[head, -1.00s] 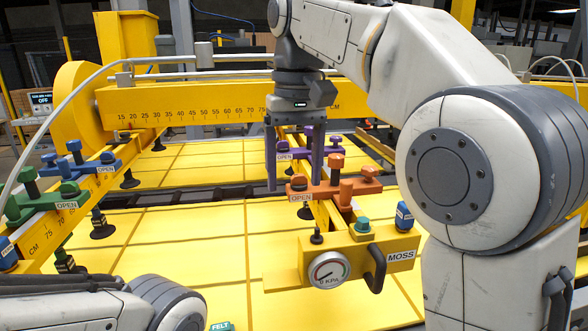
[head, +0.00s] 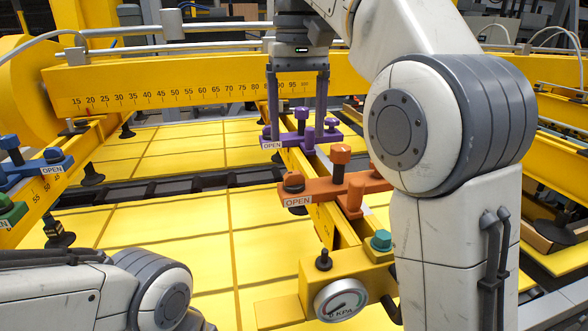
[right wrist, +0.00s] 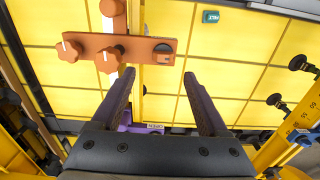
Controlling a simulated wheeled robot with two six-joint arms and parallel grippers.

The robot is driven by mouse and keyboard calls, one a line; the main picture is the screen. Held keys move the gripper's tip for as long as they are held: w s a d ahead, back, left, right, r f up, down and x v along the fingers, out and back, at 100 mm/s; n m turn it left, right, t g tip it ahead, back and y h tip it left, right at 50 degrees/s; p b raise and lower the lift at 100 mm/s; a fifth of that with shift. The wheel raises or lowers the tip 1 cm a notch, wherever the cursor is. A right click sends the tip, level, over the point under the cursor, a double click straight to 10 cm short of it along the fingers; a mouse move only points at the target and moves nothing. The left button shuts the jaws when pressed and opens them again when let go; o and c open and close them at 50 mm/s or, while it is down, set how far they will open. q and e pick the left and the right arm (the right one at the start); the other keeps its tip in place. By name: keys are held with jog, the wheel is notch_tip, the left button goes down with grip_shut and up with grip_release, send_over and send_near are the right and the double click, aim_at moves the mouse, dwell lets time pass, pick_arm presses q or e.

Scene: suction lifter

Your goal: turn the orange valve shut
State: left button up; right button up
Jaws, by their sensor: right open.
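The orange valve (head: 330,187) is a flat orange bar with several upright knobs, set across the yellow beam in the head view. A white tag on its left end reads OPEN. It also shows at the upper left in the right wrist view (right wrist: 120,42). My right gripper (head: 297,130) is open and empty, pointing down beyond the orange valve in the head view, over the purple valve (head: 303,137). In the right wrist view the fingers (right wrist: 158,75) are apart, with the orange valve beyond their tips, touching neither. My left gripper is out of view; only its arm shows.
The purple valve also has an OPEN tag. A round pressure gauge (head: 340,299) sits at the beam's near end by a green knob (head: 381,240). Blue (head: 38,172) and green (head: 10,212) valves are at the left. My right arm covers the orange valve's right side.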

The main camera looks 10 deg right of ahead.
aim_at(294, 172)
jog(key=f, duration=0.2)
jog(key=f+b, duration=0.1)
jog(key=f, duration=0.5)
jog(key=shift+a+f, duration=0.2)
jog(key=shift+a, duration=0.05)
grip_shut()
